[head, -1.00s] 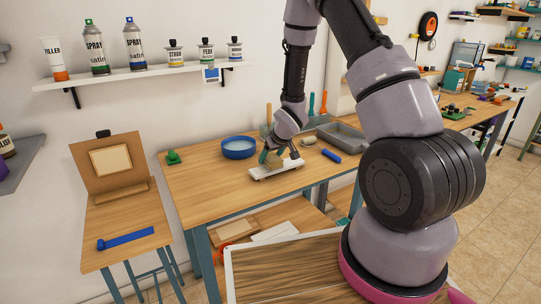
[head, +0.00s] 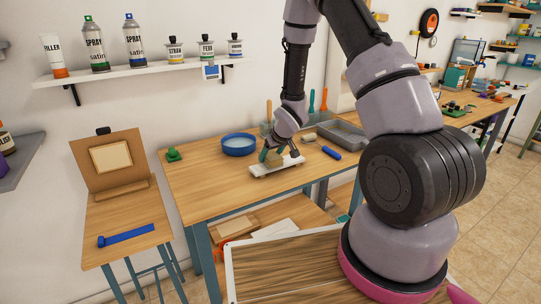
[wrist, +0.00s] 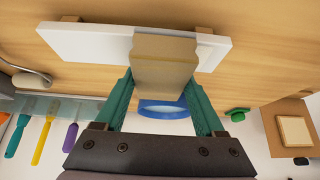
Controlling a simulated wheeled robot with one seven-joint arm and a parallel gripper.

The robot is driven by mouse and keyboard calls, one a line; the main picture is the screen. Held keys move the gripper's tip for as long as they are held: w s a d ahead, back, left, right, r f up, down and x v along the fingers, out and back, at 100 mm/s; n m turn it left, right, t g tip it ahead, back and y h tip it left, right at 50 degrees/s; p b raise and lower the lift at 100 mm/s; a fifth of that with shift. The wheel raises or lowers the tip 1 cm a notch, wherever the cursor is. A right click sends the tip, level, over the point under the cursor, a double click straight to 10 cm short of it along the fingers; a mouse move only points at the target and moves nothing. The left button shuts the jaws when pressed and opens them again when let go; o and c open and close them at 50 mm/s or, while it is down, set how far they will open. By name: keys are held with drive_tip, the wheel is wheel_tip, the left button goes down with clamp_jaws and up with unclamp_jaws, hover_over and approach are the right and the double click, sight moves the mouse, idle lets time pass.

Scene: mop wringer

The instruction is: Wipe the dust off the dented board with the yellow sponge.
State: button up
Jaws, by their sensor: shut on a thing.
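My gripper (head: 281,157) is over the work table, its green fingers closed around a tan-yellow sponge (wrist: 165,65). The long white board (head: 262,171) lies under the sponge and gripper on the table. In the wrist view the board (wrist: 85,42) appears raised on small wooden pieces, and the sponge overlaps its middle. I cannot tell whether the sponge touches the board or hangs just above it. The middle of the board is hidden by the sponge. No dent or dust can be made out at this size.
A blue bowl (head: 239,146) stands behind the board, with a green object (head: 173,155) to its left. A blue cylinder (head: 331,153) and a grey tray (head: 345,134) are to the right. The table (head: 215,187) is clear at front left.

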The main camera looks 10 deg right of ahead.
sight(254, 166)
drive_tip(key=shift+f, duration=0.35)
drive_tip(key=shift+s+a+r, duration=0.1)
drive_tip(key=shift+s+a, duration=0.15)
drive_tip(key=shift+a, duration=0.5)
drive_tip(key=shift+s+a, duration=0.25)
drive_tip(key=shift+a, duration=0.45)
drive_tip(key=shift+s+a, duration=0.25)
drive_tip(key=shift+a, duration=0.45)
drive_tip(key=shift+s+a, duration=0.2)
drive_tip(key=shift+a, duration=0.5)
drive_tip(key=shift+w+d, duration=0.3)
drive_tip(key=shift+d, duration=0.65)
drive_tip(key=shift+w+d, duration=0.35)
drive_tip(key=shift+d, duration=0.65)
drive_tip(key=shift+w+d, duration=0.3)
drive_tip(key=shift+d, duration=0.65)
drive_tip(key=shift+a, duration=0.1)
drive_tip(key=shift+s+a, duration=0.25)
drive_tip(key=shift+a, duration=0.45)
drive_tip(key=shift+s+a, duration=0.25)
drive_tip(key=shift+a, duration=0.45)
drive_tip(key=shift+s+a+f, duration=0.15)
drive_tip(key=shift+s+a, duration=0.1)
drive_tip(key=shift+a, duration=0.45)
drive_tip(key=shift+s+a+f, duration=0.1)
drive_tip(key=shift+s+a, duration=0.15)
drive_tip(key=shift+a, duration=0.45)
